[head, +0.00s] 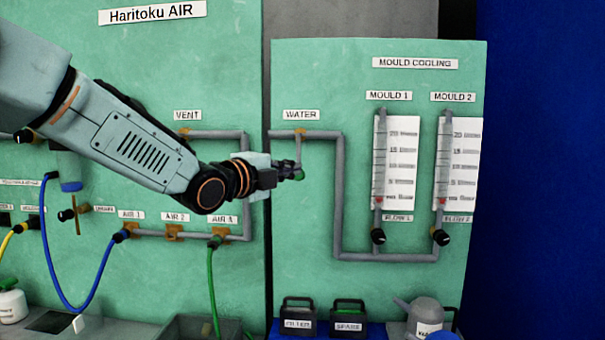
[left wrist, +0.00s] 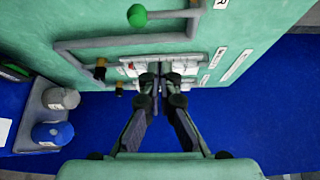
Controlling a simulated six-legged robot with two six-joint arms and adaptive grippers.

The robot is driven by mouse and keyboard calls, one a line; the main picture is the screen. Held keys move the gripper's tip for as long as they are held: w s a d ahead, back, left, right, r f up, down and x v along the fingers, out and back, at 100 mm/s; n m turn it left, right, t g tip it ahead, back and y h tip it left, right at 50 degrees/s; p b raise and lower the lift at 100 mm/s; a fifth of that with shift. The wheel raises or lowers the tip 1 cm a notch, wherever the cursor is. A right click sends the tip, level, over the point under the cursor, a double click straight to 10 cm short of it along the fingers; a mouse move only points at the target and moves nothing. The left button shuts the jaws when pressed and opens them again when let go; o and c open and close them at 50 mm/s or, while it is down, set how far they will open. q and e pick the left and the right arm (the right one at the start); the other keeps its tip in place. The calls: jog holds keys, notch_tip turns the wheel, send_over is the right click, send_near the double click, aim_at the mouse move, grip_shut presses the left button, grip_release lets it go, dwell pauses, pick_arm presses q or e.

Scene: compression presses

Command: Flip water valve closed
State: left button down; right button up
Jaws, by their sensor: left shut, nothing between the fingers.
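The water valve (head: 300,132) is an orange-brown fitting on the grey pipe under the WATER label (head: 300,115). Its grey lever (head: 299,149) hangs straight down to a green knob (head: 299,177). The knob also shows at the top of the left wrist view (left wrist: 137,15). My left gripper (head: 291,171) is beside the lower end of the lever in the head view, partly overlapping the knob. Its dark fingers (left wrist: 160,82) are shut and empty. The wrist view shows the knob off to one side of the fingertips. Whether they touch the lever is unclear. My right gripper is out of view.
Grey pipes (head: 338,200) run down the green panel to two flow gauges (head: 402,165) with black knobs (head: 378,236). The AIR panel (head: 90,270) with hoses stands left. Black boxes (head: 298,322) and a grey kettle (head: 424,311) sit below. Open space lies before the water panel.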

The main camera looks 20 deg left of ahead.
pick_arm(q)
jog(key=s+d+f+n+g+y+b, duration=0.15)
jog(key=s+f+n, duration=0.4)
jog(key=f, duration=0.75)
jog(key=s+d+f+n+g+b, duration=0.1)
jog(key=s+f+n+g, duration=0.2)
jog(key=f+n, duration=0.75)
jog(key=s+d+f+n+g+y+b, duration=0.1)
jog(key=s+d+f+n+g+b, duration=0.25)
jog(key=f, duration=1.15)
jog(key=s+f+n+g+y+b, duration=0.1)
jog(key=s+f+g, duration=0.3)
jog(key=s+f, duration=1)
jog(key=s+a+f+n+g+y+b, duration=0.1)
jog(key=s+f+g+b, duration=0.2)
jog(key=s+f, duration=1.1)
jog(key=s+g, duration=0.2)
jog(key=s, duration=0.5)
jog(key=shift+f, duration=0.15)
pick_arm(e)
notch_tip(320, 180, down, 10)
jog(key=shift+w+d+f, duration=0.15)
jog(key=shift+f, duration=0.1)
